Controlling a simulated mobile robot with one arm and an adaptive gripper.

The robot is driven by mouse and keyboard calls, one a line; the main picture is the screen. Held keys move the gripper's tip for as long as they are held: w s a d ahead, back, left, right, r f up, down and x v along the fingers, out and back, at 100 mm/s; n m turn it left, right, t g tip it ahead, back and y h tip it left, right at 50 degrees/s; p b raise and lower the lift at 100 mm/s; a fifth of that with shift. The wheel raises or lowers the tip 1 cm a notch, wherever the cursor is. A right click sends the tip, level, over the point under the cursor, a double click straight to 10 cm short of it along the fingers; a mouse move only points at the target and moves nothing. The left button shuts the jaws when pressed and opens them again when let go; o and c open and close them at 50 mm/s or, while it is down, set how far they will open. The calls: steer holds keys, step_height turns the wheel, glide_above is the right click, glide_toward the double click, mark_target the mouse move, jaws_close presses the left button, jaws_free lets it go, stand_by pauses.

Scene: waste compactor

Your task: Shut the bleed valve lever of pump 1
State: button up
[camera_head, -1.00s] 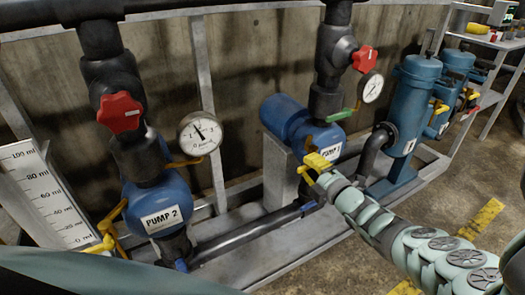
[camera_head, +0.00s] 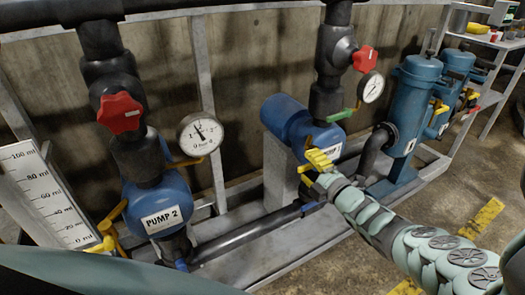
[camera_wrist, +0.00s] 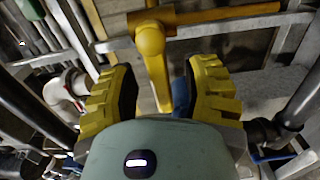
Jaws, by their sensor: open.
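Pump 1 (camera_head: 291,122) is the blue pump at the centre of the head view. Its label is partly covered by my gripper (camera_head: 319,160), which is at the pump's lower front. In the wrist view my gripper (camera_wrist: 163,75) is open, with its yellow ridged fingers apart. A yellow valve lever (camera_wrist: 151,45) shows there: one part runs across above the fingertips, and another extends down between them. I see a gap between the fingers and the lever, so it is not gripped. In the head view the lever is hard to tell from the yellow fingers.
A green handle (camera_head: 342,116) and a pressure gauge (camera_head: 371,87) are close above pump 1, with a red valve knob (camera_head: 365,59) higher up. Pump 2 (camera_head: 150,200) stands at the left. A grey frame rail (camera_head: 235,268) runs along the front. The floor at right is clear.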

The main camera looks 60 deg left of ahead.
steer(key=shift+w+d, duration=0.1)
steer(key=shift+d, duration=0.65)
steer(key=s+d, duration=0.1)
steer(key=d, duration=0.9)
steer(key=shift+d, duration=0.25)
